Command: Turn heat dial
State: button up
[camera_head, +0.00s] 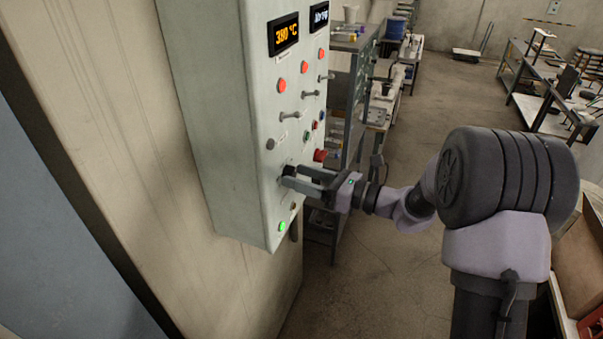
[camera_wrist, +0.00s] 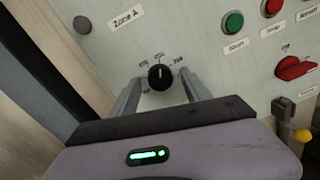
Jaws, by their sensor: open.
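The heat dial looks to be the black round knob (camera_wrist: 160,77) with a pale pointer line on the pale control panel (camera_head: 225,120). Small labels sit around it. In the wrist view the two fingers of my gripper (camera_wrist: 162,92) stand on either side of the knob, with gaps showing between fingers and knob. In the head view my gripper (camera_head: 297,176) is at the lower part of the panel face, and its fingers partly hide the knob. My gripper is open and holds nothing. Whether the fingertips touch the panel I cannot tell.
A red switch (camera_wrist: 294,68), a green button (camera_wrist: 233,22) and a grey knob (camera_wrist: 82,25) are near the dial. A lit green button (camera_head: 282,226) is below. Shelving stands behind; open floor (camera_head: 385,270) lies right.

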grip_shut()
jog(key=shift+f+b, duration=0.1)
jog(key=shift+b, duration=0.55)
jog(key=shift+f+n+b, duration=0.1)
jog(key=shift+n+b, duration=0.3)
jog(key=shift+b, duration=0.1)
jog(key=n+b, duration=0.9)
jog(key=b, duration=0.6)
jog(key=n+g+y+b, duration=0.1)
jog(key=n+b, duration=0.8)
jog(key=b, duration=0.6)
jog(key=shift+w+n, duration=0.1)
jog(key=shift+n, duration=0.3)
